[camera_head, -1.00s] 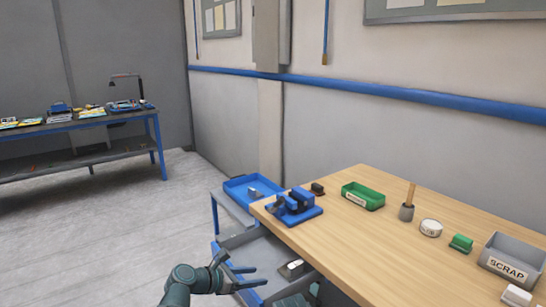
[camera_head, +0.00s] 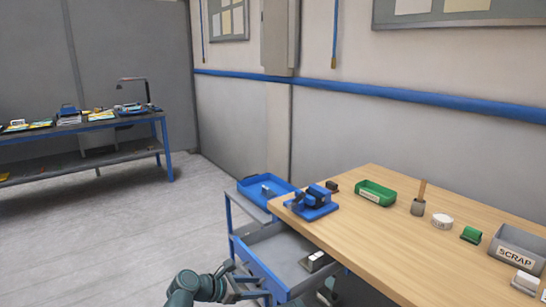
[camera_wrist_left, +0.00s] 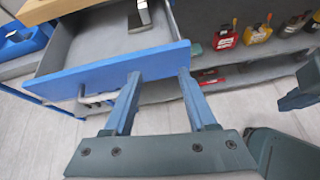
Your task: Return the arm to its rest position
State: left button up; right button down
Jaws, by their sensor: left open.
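A small black-and-light object (camera_head: 314,260) lies inside the drawer.
The wooden table (camera_head: 400,255) holds a blue fixture (camera_head: 312,203), a green bin (camera_head: 376,194) and a grey scrap bin (camera_head: 518,248). A blue tray (camera_head: 250,190) sits on the cart. Open floor (camera_head: 120,230) lies to the left.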

pick_arm(q)
jog(key=s+d+f+m+g+y, duration=0.45)
jog(key=s+f+m, duration=0.45)
jog(key=m, duration=0.4)
jog(key=s+a+f+m+g+y, duration=0.25)
jog(key=s+a+m+y, duration=0.35)
jog(key=s+m, duration=0.6)
notch_tip(320, 180, up, 14)
jog(key=w+m+p, duration=0.2)
jog(key=p, duration=1.1)
jog(key=shift+d+y+p, duration=0.15)
jog(key=shift+y+p, duration=0.15)
jog(key=shift+y, duration=0.15)
jog(key=shift+c, duration=0.6)
jog(key=shift+d, duration=0.1)
